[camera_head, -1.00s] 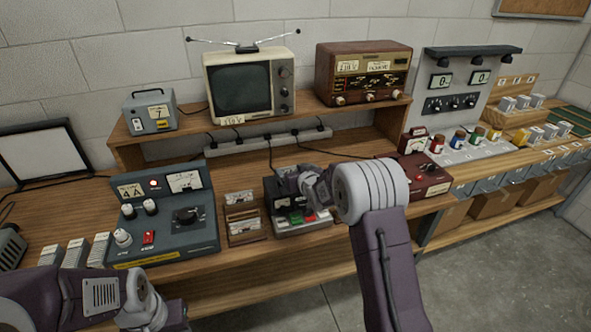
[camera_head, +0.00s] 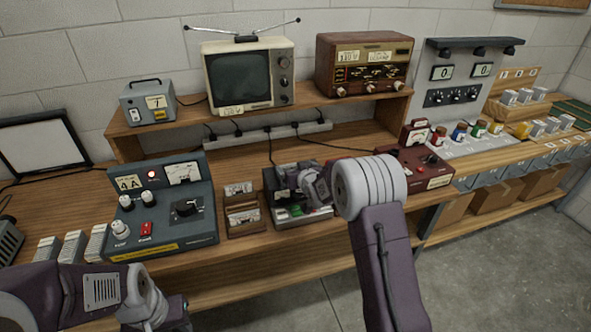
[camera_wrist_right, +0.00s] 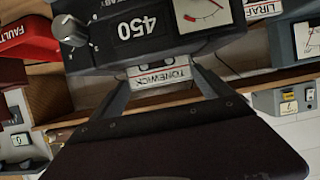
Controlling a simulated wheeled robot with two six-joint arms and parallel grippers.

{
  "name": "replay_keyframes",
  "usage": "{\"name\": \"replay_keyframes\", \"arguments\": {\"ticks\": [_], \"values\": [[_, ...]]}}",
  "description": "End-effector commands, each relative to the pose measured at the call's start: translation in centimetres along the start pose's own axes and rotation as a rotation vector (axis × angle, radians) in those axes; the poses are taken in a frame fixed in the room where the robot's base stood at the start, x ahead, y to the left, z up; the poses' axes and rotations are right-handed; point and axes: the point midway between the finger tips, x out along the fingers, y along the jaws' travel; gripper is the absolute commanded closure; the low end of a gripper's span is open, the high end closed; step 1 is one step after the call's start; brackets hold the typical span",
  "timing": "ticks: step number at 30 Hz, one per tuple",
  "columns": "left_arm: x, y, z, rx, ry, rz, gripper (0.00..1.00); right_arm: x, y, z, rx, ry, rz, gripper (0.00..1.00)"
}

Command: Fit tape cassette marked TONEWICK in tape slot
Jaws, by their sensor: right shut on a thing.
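The cassette marked TONEWICK (camera_wrist_right: 165,72) shows in the right wrist view, its white label upside down. My right gripper (camera_wrist_right: 161,84) is shut on it, one finger at each side. In the head view my right gripper (camera_head: 283,177) is over the dark tape deck (camera_head: 270,195) with coloured buttons. The wrist hides part of the deck, and the slot cannot be made out. My left gripper (camera_head: 180,312) is low at the bottom left, its jaws unclear.
A wooden rack with cassettes (camera_head: 243,229) stands left of the deck. A blue-grey control unit (camera_head: 150,242) is farther left, a dark red meter box (camera_head: 432,181) to the right. A television (camera_head: 245,75) and a radio (camera_head: 365,62) stand on the shelf behind.

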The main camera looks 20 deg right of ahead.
Motion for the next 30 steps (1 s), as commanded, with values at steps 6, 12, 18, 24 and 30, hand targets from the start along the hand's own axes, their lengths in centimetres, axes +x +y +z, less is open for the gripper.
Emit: {"name": "replay_keyframes", "arguments": {"ticks": [6, 12, 18, 24, 30], "values": [[-0.03, 0.00, 0.00, 0.000, 0.000, 0.000, 0.64, -0.01, 0.00, -0.05, 0.000, 0.000, 0.000, 0.63], [0.00, 0.00, 0.00, 0.000, 0.000, 0.000, 0.64, -0.01, 0.00, -0.03, 0.000, 0.000, 0.000, 0.63], [0.29, -0.01, 0.03, 0.000, 0.000, 0.000, 0.64, -0.02, -0.01, -0.01, 0.000, 0.000, 0.000, 0.63], [0.26, 0.00, 0.03, 0.000, 0.000, 0.000, 0.64, -0.02, -0.01, -0.01, 0.000, 0.000, 0.000, 0.63], [0.59, -0.01, 0.06, 0.000, 0.000, 0.000, 0.64, 0.11, -0.01, 0.32, 0.000, 0.000, 0.000, 0.63]]}}
